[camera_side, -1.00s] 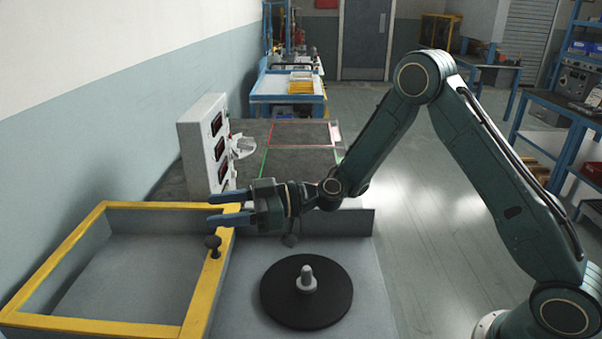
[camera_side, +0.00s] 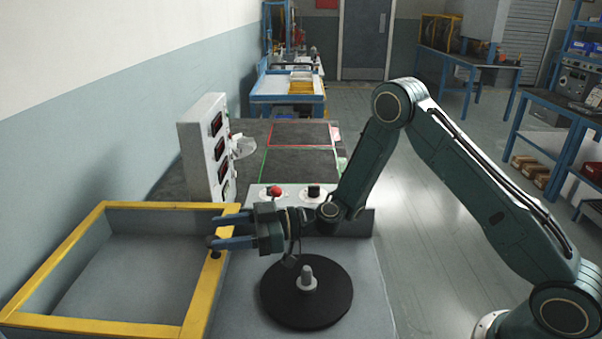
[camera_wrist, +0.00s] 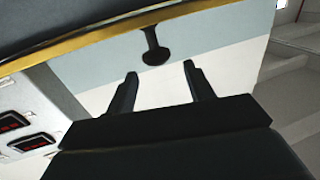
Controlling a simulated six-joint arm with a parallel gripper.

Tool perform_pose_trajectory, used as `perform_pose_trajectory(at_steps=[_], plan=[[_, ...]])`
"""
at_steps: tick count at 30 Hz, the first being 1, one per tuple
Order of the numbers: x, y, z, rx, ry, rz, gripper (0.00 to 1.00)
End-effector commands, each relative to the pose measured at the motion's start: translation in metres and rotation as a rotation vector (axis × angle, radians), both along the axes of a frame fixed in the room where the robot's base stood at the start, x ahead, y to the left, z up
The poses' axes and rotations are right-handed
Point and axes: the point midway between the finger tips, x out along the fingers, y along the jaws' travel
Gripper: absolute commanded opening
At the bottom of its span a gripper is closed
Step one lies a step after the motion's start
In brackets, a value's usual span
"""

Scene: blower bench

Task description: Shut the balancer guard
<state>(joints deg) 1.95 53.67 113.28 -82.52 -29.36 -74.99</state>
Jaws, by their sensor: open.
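The balancer guard (camera_side: 60,252), a yellow-edged frame with grey sides, stands to the left of the black balancer disc (camera_side: 280,300), leaving the disc uncovered. A black knob (camera_side: 215,254) sits on the guard's right yellow bar, partly hidden by a finger in the side view. In the wrist view the knob (camera_wrist: 155,54) hangs from the guard's yellow edge (camera_wrist: 100,41). My gripper (camera_side: 218,231) is open and empty, its fingers pointing left at the knob. In the wrist view my gripper (camera_wrist: 160,72) has the knob just beyond its fingertips, roughly between them; contact cannot be told.
A grey box with red displays (camera_side: 204,150) stands behind the guard. A red button (camera_side: 275,192) and a black dial (camera_side: 314,192) are on the panel behind my gripper. A spindle (camera_side: 307,274) rises from the disc. A dark mat (camera_side: 300,163) lies farther back.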

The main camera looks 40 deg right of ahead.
Motion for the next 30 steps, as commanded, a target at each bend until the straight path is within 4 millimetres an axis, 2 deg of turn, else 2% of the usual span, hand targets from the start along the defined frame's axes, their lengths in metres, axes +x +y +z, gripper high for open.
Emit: perform_pose_trajectory(at_steps=[4, 9, 15, 28, 30], plan=[[0.0, 0.0, -0.019, 0.0, 0.004, 0.0, 0.53], [0.012, 0.023, -0.016, 0.0, -0.004, 0.004, 0.53], [0.023, 0.037, -0.016, -0.001, -0.001, 0.002, 0.53], [0.027, 0.043, -0.016, 0.001, 0.001, 0.0, 0.53], [0.027, 0.043, -0.016, 0.0, 0.0, 0.0, 0.39]])
